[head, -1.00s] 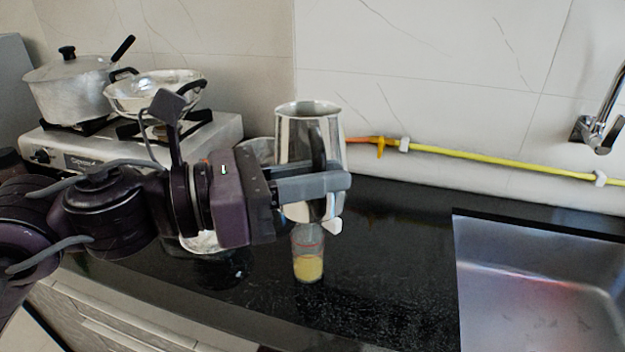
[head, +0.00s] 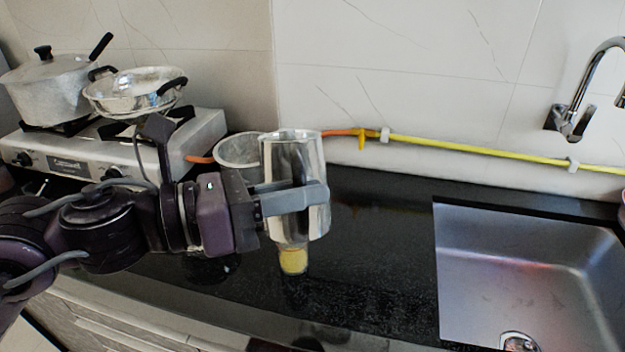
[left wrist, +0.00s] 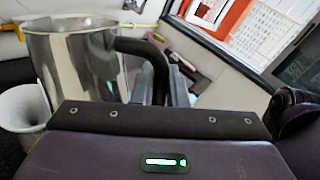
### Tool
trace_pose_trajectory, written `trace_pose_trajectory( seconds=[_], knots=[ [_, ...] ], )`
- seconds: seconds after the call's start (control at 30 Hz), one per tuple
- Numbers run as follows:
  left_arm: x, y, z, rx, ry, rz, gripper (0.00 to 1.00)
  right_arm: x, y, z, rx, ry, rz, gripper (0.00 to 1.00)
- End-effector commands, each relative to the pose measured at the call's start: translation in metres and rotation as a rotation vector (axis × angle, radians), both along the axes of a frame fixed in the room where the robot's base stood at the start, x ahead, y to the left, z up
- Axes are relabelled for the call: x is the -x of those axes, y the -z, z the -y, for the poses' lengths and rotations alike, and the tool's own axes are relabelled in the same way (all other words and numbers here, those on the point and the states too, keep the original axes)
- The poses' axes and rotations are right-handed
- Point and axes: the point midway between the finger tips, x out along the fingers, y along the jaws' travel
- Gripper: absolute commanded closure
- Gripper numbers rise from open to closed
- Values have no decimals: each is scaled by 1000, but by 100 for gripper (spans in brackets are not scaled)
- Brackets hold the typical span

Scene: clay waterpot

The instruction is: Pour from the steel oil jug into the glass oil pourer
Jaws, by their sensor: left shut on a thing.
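The steel oil jug (head: 281,160) is held nearly upright above the black counter in the head view. My left gripper (head: 310,197) is shut on its dark handle (left wrist: 158,68), which shows in the left wrist view beside the shiny jug body (left wrist: 85,62). The glass oil pourer (head: 293,262) stands on the counter with yellow oil in its lower part. The jug hides the pourer's upper part in the head view, so I cannot tell the gap between them. My right gripper is not in view.
A grey pot (head: 233,152) stands behind the jug. The stove (head: 150,150), with a lidded pot (head: 45,85) and a steel wok (head: 130,98), is at the left. The sink (head: 530,270) is at the right. The counter between jug and sink is clear.

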Motion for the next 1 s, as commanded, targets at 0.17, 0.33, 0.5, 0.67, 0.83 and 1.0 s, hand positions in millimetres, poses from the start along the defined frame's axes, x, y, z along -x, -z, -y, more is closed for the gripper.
trace_pose_trajectory(
  seconds=[0.17, 0.33, 0.5, 0.67, 0.83, 1.0],
  knots=[
    [0, 0, 0, 6, 0, -34, 100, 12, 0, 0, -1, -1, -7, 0],
    [-1, 3, 1, 11, 0, -68, 100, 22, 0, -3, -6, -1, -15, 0],
    [-1, 5, 0, 15, 0, -105, 100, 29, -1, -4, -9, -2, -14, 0],
    [-1, 8, 0, 20, 0, -145, 100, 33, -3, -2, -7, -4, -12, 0],
    [-1, 12, 0, 25, 0, -188, 100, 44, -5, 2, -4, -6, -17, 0],
    [-2, 15, 0, 33, 0, -251, 100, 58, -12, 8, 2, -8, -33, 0]
  ],
)
